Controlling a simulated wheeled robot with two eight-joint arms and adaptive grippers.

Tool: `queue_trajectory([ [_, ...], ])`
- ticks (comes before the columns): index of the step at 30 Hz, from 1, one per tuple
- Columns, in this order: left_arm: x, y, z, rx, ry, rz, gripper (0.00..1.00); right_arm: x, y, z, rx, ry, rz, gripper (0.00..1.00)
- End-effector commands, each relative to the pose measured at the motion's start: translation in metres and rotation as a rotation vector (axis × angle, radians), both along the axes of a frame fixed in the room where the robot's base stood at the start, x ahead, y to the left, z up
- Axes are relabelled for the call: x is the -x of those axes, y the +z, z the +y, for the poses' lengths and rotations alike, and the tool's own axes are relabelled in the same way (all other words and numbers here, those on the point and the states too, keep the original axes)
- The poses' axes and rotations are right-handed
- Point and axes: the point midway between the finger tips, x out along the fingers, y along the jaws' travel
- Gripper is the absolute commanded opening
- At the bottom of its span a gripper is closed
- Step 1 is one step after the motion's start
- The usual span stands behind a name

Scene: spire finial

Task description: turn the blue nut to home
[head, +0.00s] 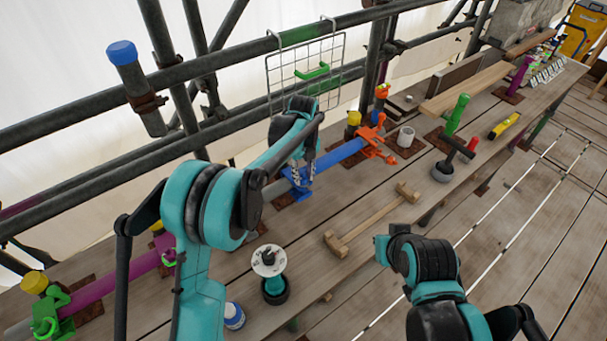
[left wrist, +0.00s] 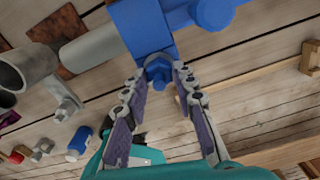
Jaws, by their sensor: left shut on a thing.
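The blue nut (left wrist: 158,73) shows in the left wrist view below a blue clamp block (left wrist: 143,28). My left gripper (left wrist: 161,76) has its fingertips on both sides of the nut and is shut on it. In the head view, my left gripper (head: 302,172) reaches down at the end of the blue tube (head: 341,153), and hides most of the clamp and nut there. No home mark can be made out.
An orange clamp (head: 374,142) sits at the tube's right end. A white-topped stand (head: 269,262) and a blue-and-white can (head: 234,316) stand nearer. Scaffold pipes (head: 265,45) run behind.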

Motion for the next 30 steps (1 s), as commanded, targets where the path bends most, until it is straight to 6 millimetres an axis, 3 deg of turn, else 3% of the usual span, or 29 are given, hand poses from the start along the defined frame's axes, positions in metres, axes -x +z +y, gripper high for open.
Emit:
queue_trajectory([
  [12, 0.0005, -0.0004, 0.0003, 0.000, -0.198, 0.001, 0.00, 0.0001, 0.0001, 0.0000, 0.000, 0.000, 0.000, 0.00],
  [29, 0.0004, -0.0004, 0.0005, 0.000, -0.230, 0.001, 0.00, 0.0001, 0.0001, 0.0000, 0.000, 0.000, 0.000, 0.00],
  [30, 0.0004, -0.0004, 0.0005, 0.000, -0.230, 0.001, 0.32, 0.0000, 0.0001, 0.0000, 0.000, 0.000, 0.000, 0.00],
])
